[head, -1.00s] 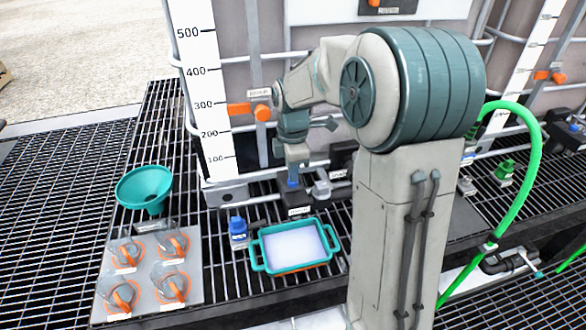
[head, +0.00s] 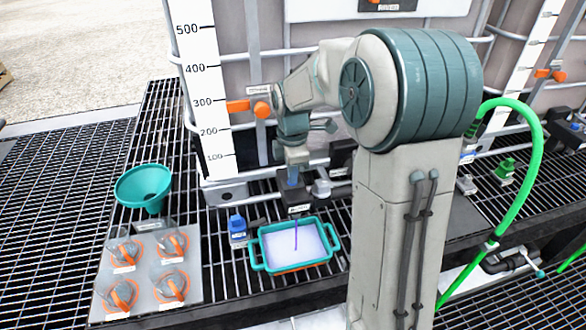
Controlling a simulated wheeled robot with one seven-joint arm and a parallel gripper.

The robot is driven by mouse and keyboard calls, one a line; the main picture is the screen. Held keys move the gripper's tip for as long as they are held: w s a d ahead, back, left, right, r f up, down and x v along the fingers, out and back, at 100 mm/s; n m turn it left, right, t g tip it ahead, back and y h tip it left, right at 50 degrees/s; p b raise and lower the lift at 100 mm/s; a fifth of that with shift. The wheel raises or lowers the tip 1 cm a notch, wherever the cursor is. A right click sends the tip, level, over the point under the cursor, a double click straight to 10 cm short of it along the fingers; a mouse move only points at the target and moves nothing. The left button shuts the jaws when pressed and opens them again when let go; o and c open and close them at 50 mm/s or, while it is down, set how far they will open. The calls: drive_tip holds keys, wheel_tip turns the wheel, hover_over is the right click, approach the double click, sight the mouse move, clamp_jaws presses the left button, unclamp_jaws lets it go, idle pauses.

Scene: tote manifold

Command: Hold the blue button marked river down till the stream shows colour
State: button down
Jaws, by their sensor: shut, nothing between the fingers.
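My gripper (head: 294,167) is shut and empty, pointing down over a dark valve block (head: 297,200) at the tote's foot. Its fingertips are at the blue button (head: 293,181) on top of that block and seem to touch it; they partly hide it. The block's white label (head: 299,209) is too small to read. A thin purple stream (head: 296,237) runs down below the block into a teal-rimmed tray (head: 262,267) with a pale inside.
A small blue-capped bottle (head: 238,230) stands left of the tray. A teal funnel (head: 143,184) and a grey plate (head: 191,294) with several clear flasks are farther left. A green hose (head: 537,150) arcs at the right. A scale strip (head: 203,100) stands behind.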

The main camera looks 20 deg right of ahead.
wheel_tip(320, 180, up, 14)
drive_tip(key=p, duration=0.1)
idle(0.4)
idle(0.3)
drive_tip(key=s+f+m+t, duration=0.1)
drive_tip(key=s+f+m, duration=0.1)
drive_tip(key=s+m, duration=0.7)
drive_tip(key=s+f+m+t, duration=0.2)
drive_tip(key=s+f+m, duration=0.1)
drive_tip(key=s+m, duration=0.6)
drive_tip(key=s, duration=0.3)
drive_tip(key=shift+s+t, duration=0.25)
drive_tip(key=shift+t, duration=0.05)
